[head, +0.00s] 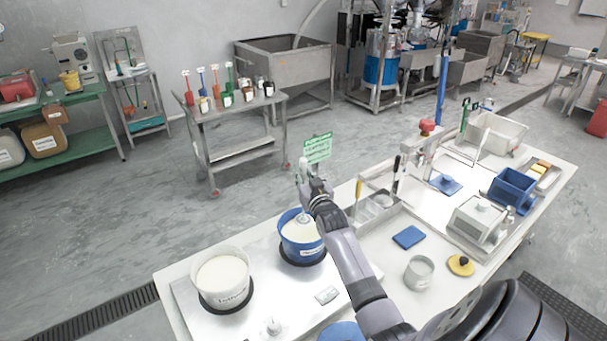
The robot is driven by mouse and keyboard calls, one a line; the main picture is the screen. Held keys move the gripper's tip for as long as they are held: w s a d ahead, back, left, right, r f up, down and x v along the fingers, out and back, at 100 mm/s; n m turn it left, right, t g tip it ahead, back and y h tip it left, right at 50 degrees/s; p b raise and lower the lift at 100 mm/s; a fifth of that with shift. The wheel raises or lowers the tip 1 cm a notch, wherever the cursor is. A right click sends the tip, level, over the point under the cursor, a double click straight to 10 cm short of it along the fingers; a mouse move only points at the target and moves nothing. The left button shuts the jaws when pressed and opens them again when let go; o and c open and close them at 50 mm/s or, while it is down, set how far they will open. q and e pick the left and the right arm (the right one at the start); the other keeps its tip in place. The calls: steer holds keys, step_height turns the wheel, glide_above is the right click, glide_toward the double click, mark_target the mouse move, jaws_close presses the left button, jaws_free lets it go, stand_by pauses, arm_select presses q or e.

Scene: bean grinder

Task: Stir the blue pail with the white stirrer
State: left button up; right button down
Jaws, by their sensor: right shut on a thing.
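The blue pail (300,250) stands on a dark round base on the metal plate, with pale contents inside. My right gripper (304,205) is over the pail and shut on the white stirrer (303,217). The stirrer is roughly upright, and its lower end reaches down toward the pale contents. My gripper hides part of its shaft, and I cannot see how deep its tip is. My left gripper is out of view.
A white pail (223,280) with pale contents stands left of the blue pail. A grey cup (419,272), a blue pad (409,237) and a metal tray (378,209) are to the right.

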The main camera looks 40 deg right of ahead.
mark_target(304, 161)
steer(key=shift+r+p, duration=0.3)
steer(key=shift+r, duration=2.25)
steer(key=shift+f, duration=0.1)
